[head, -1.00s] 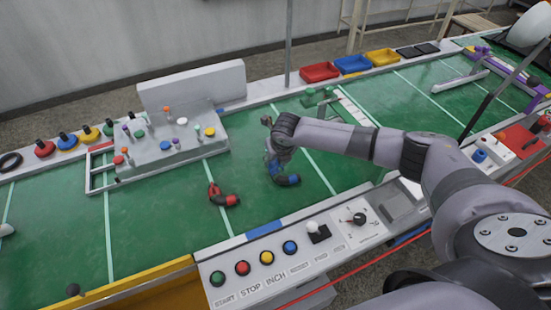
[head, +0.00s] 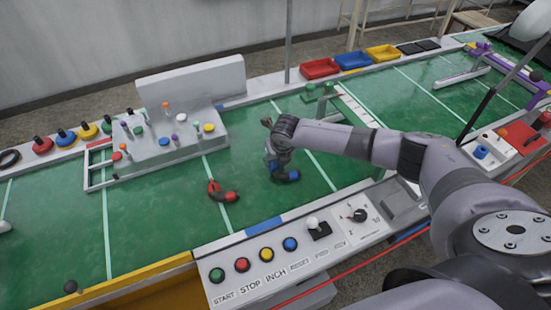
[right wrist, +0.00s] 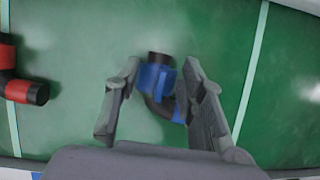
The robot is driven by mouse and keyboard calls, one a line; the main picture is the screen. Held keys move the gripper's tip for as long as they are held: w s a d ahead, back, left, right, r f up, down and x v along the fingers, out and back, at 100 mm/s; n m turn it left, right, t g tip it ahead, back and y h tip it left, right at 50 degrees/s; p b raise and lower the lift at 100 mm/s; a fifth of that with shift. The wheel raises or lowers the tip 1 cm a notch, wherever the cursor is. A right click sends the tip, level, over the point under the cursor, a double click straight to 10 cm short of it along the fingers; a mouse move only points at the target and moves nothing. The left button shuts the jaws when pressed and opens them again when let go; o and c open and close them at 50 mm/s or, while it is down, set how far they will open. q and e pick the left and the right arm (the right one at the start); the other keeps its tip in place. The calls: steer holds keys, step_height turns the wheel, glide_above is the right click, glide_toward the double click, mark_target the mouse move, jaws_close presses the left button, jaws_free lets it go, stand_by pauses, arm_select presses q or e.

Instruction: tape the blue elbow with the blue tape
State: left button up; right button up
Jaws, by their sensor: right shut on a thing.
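The blue elbow (head: 289,175) is a dark bent pipe with blue bands. It lies on the green table top, just right of the red elbow. In the head view my right gripper (head: 273,166) is down at its left end. In the right wrist view my right gripper (right wrist: 160,68) has a finger on each side of the elbow's upper blue band (right wrist: 154,78), shut on it. The bend and second blue band show between the fingers. I cannot make out the blue tape for certain. My left gripper is not in view.
A red elbow (head: 222,193) lies close by on the left. A grey stand with coloured pegs (head: 170,149) is behind it. A control panel with buttons (head: 290,244) runs along the front edge. Red, blue and yellow trays (head: 352,64) sit at the back.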

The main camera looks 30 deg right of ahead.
steer(key=shift+f+b, duration=0.5)
steer(key=shift+f, duration=0.35)
stand_by(0.5)
steer(key=o, duration=1.2)
steer(key=shift+r, duration=0.15)
steer(key=v, duration=1.2)
